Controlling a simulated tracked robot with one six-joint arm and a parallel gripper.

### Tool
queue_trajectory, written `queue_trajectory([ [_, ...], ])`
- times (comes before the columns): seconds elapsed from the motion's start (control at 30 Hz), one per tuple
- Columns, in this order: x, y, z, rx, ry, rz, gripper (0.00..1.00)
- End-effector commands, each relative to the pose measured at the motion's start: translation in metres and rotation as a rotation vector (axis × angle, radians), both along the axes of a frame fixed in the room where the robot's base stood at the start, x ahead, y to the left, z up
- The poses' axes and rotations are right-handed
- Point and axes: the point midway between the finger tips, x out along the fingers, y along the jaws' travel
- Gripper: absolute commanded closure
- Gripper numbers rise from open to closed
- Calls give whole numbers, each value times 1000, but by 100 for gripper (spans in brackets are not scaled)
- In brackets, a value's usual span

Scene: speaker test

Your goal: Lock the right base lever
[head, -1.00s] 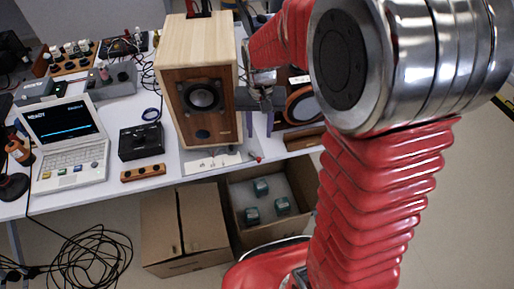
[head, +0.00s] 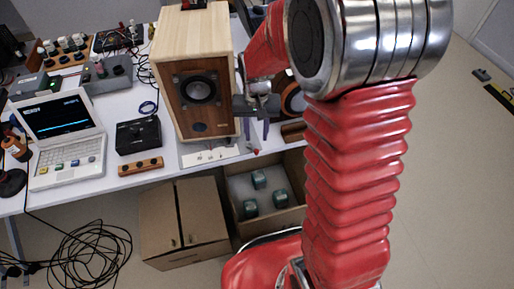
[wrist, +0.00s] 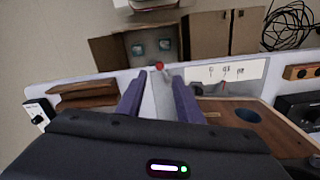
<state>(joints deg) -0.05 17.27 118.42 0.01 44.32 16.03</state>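The wooden speaker (head: 200,92) stands upright on the table, above a white base plate (head: 211,154) with dark markings. The right base lever (head: 254,151) shows as a small red-tipped piece at the plate's right end. Its red tip also shows in the wrist view (wrist: 160,66), just beyond and between my fingertips. My gripper (head: 253,130) is beside the speaker's lower right side, with its two purple fingers pointing down. In the wrist view my gripper (wrist: 156,86) is open, with a clear gap between the fingers. I cannot tell whether either finger touches the lever.
An open cardboard box (head: 232,205) with several teal blocks is on the floor below the table edge. A closed box (head: 180,222) is beside it. A laptop (head: 65,165), black box (head: 138,136) and small wooden block (head: 141,166) are left of the speaker. Cables (head: 85,250) lie on the floor.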

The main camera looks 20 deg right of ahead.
Motion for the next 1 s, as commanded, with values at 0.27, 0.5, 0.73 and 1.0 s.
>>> queue_trajectory([
  [0.27,-1,0,-43,0,3,0,67],
  [0.5,-1,0,-73,0,3,0,67],
  [0.73,0,0,-86,0,1,0,67],
  [1.0,0,0,-86,0,0,-1,68],
])
